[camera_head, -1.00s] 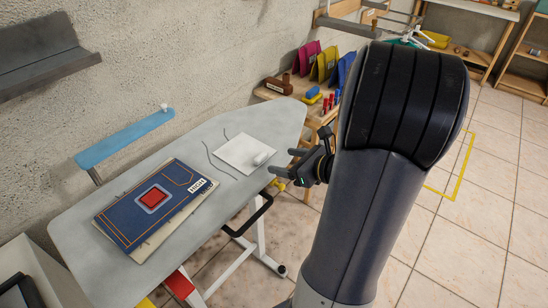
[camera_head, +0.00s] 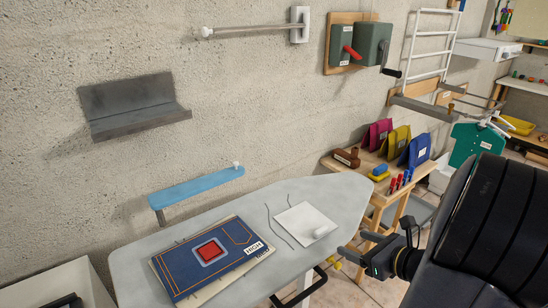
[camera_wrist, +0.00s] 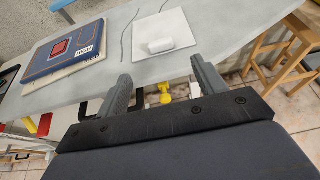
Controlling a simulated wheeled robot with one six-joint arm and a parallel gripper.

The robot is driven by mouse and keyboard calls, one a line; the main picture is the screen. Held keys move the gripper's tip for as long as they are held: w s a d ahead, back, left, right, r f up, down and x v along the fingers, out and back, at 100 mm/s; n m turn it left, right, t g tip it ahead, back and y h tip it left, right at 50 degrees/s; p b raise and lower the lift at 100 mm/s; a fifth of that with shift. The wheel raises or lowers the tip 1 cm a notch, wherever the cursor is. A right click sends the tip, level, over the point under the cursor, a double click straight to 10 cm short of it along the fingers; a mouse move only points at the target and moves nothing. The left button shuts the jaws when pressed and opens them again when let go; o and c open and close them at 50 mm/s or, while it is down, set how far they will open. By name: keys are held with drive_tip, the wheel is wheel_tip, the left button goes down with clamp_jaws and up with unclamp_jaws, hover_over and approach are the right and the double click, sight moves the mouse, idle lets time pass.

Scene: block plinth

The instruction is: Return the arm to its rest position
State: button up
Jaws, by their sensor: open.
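My gripper (camera_head: 355,255) is at the right end of the grey table, just off its near edge, with its fingers pointing left in the head view. In the wrist view the two fingers of my gripper (camera_wrist: 164,84) are spread wide, with nothing between them. My dark arm fills the lower right of the head view.
A blue board with a red square (camera_head: 210,255) lies on the grey table (camera_head: 190,226), beside a white sheet (camera_head: 296,222) with a small white block (camera_head: 320,232). A wooden bench (camera_head: 352,172) with coloured bags stands behind. A blue shelf (camera_head: 196,187) is on the wall.

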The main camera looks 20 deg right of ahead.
sight(324, 232)
drive_tip(key=b+x, duration=0.1)
drive_tip(key=x, duration=1)
drive_tip(key=shift+s+f, duration=0.1)
drive_tip(key=shift+f, duration=0.25)
drive_tip(key=shift+r, duration=0.3)
drive_tip(key=shift+f, duration=0.1)
